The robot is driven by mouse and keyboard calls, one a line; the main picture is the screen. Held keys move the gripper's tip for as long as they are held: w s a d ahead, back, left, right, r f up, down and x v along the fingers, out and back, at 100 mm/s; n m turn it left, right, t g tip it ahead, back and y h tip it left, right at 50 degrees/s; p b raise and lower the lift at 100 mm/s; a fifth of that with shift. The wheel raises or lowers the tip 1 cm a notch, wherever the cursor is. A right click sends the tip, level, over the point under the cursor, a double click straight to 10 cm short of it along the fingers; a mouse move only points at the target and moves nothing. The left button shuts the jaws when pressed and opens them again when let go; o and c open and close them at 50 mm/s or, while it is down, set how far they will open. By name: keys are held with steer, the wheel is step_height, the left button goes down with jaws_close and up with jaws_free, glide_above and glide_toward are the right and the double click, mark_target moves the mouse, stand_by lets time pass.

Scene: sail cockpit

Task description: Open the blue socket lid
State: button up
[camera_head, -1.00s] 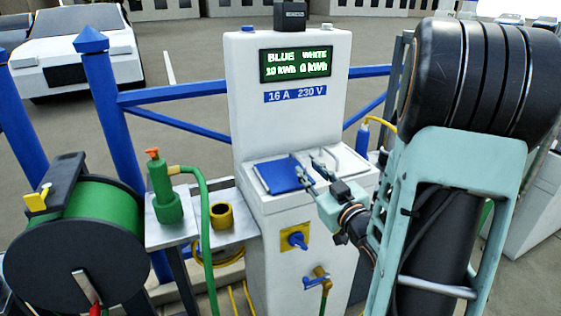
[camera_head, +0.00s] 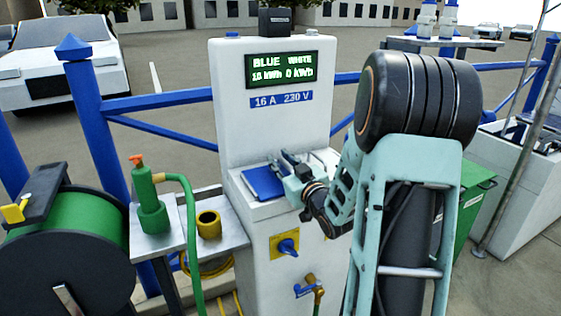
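The blue socket lid (camera_head: 263,183) lies flat and looks closed on the sloped top of the white power pedestal (camera_head: 268,110). My gripper (camera_head: 281,166) is at the lid's right side, near its upper right edge. The fingers are small and dark against the white top, and I cannot tell whether they touch the lid. My arm comes in from the right and hides the right part of the pedestal top. The white socket's lid is not clearly visible.
A hose reel (camera_head: 75,240) is at the far left. A blue rotary switch (camera_head: 287,245) and a brass tap (camera_head: 311,287) are on the pedestal front. A blue rail (camera_head: 160,101) runs behind.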

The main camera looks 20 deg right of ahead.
jaws_close()
stand_by(0.3)
